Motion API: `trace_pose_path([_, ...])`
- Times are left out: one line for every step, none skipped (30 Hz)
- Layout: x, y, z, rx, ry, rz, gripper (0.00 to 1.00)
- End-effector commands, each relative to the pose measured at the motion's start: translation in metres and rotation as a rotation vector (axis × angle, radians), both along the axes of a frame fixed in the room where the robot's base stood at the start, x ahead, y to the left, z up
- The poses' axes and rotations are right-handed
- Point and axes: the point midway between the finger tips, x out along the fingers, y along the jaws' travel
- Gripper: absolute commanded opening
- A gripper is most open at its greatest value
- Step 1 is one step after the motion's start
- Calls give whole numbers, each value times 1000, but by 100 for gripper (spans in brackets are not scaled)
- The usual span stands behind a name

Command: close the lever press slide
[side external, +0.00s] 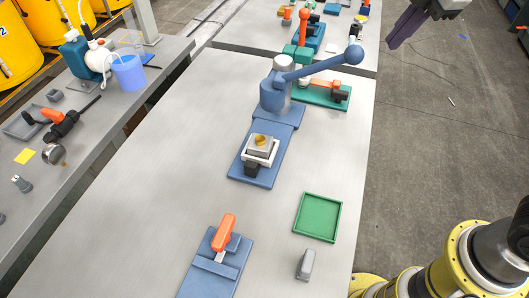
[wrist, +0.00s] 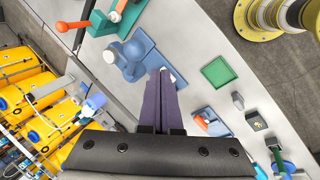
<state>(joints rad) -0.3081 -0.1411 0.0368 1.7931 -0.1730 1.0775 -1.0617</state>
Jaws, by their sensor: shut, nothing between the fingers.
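The lever press (side external: 275,97) is blue, with a round column and a lever ending in a ball (side external: 353,54) that points right. Its slide (side external: 259,152), a pale block carrying a small brass-coloured piece, sits on the front part of the blue base, out from under the column. A black knob (side external: 251,170) is on the slide's front. My gripper (side external: 391,46) has dark purple fingers, shut and empty, up and right of the press, apart from it. In the wrist view the press (wrist: 130,56) is left of the fingers (wrist: 162,72), which hide most of the slide.
A green tray (side external: 296,217), a small grey block (side external: 304,264) and an orange-handled clamp (side external: 223,235) are in front of the press. A green fixture (side external: 320,98) stands close behind the lever. The bench (side external: 150,165) is clear left of the press.

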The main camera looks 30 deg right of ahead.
Motion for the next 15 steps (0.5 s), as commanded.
trace_pose_path([18,21,-7,-37,25,87,0])
trace_pose_path([27,33,-12,-60,37,136,0])
trace_pose_path([38,49,-18,-89,53,201,0])
trace_pose_path([45,61,-24,-109,66,248,0])
trace_pose_path([53,74,-30,-129,79,295,0])
trace_pose_path([61,92,-40,-157,93,356,0])
trace_pose_path([67,106,-48,-176,106,401,0])
trace_pose_path([71,121,-56,-194,117,444,0])
trace_pose_path([76,141,-69,-218,133,499,0])
trace_pose_path([79,155,-79,-235,147,538,0])
trace_pose_path([81,170,-90,-253,160,576,0])
trace_pose_path([82,190,-105,-274,176,622,0])
trace_pose_path([81,204,-117,-288,188,654,0])
trace_pose_path([80,218,-128,-300,199,681,0])
trace_pose_path([77,235,-144,-315,214,712,0])
